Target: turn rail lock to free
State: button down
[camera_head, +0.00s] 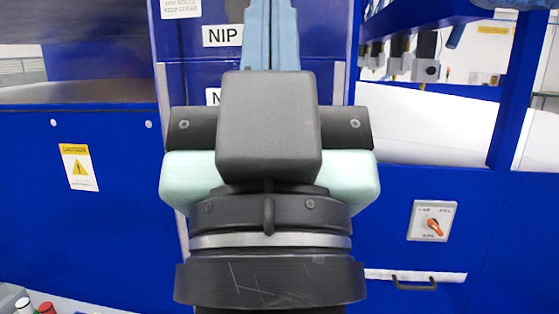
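The rail lock (434,224) is a small light plate with an orange knob on the blue panel at the right. Small lettering sits above and below the knob, too small to read surely. The orange knob (435,228) is tilted, running from upper left to lower right. My gripper (268,130) is a dark block seen from behind in the middle of the view, well to the left of the lock and apart from it.
A black handle (414,284) sits on the panel below the lock. A yellow warning label (79,167) is on the left panel. A "NIP" sign (222,36) is behind my arm. A white roll (430,125) lies above the lock. The panel around the lock is clear.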

aim_at(432, 224)
jog(key=i+l+z, duration=0.1)
jog(key=l, duration=0.35)
jog(key=i+l+z, duration=0.1)
jog(key=l, duration=0.35)
jog(key=i+l+z, duration=0.1)
jog(key=l, duration=0.3)
jog(key=i, duration=0.05)
